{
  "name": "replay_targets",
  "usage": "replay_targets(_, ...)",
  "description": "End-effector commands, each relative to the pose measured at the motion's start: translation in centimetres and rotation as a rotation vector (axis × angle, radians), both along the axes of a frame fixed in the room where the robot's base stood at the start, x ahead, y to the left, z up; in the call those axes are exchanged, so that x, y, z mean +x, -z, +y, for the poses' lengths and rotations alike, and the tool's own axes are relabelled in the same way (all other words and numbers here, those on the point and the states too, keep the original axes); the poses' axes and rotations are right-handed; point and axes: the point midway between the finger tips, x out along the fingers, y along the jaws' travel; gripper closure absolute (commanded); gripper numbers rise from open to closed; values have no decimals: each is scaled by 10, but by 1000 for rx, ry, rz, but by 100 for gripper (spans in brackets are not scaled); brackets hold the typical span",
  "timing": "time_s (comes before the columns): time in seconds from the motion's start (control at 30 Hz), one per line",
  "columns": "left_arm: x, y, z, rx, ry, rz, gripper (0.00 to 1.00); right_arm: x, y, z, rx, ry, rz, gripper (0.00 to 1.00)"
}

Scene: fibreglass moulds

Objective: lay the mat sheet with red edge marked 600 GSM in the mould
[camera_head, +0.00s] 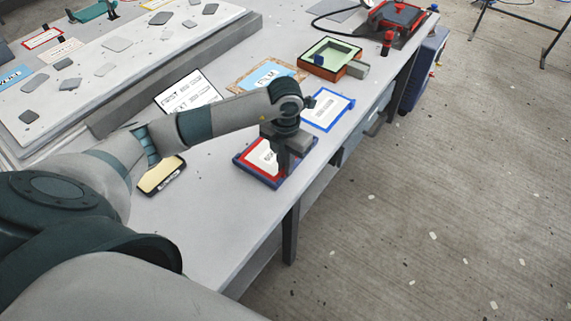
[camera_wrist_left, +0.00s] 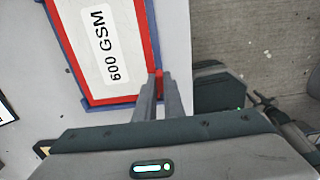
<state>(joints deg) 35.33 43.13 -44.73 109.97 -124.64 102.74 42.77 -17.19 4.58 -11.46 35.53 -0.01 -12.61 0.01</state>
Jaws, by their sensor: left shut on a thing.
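The mat sheet with a red edge (camera_head: 260,158) lies on a dark blue tray (camera_head: 240,164) at the table's front edge. In the left wrist view the sheet (camera_wrist_left: 103,40) shows a white label reading 600 GSM. My left gripper (camera_head: 283,167) is over the sheet's right side. An orange-rimmed box with a pale green hollow (camera_head: 332,52), which looks like the mould, stands farther back. My right gripper is not in view.
A blue-edged sheet (camera_head: 328,109) lies between the tray and the mould. A light blue labelled sheet (camera_head: 267,75), a white text board (camera_head: 187,92) and a cream-topped block (camera_head: 160,175) are nearby. A red device (camera_head: 398,17) stands at the far end. The table's near front is clear.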

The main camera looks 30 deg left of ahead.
Motion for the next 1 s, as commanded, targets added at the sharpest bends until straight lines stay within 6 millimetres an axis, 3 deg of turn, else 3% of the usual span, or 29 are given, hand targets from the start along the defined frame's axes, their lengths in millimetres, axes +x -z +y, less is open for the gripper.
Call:
replay_targets(0.83,0,0,0,0,0,0,100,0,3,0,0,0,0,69)
replay_targets(0.87,0,0,0,0,0,0,84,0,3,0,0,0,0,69)
replay_targets(0.9,0,0,0,0,0,0,75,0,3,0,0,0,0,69)
replay_targets(0.93,0,0,0,0,0,0,69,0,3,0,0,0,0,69)
replay_targets(1.0,0,0,0,0,0,0,69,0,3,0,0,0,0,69)
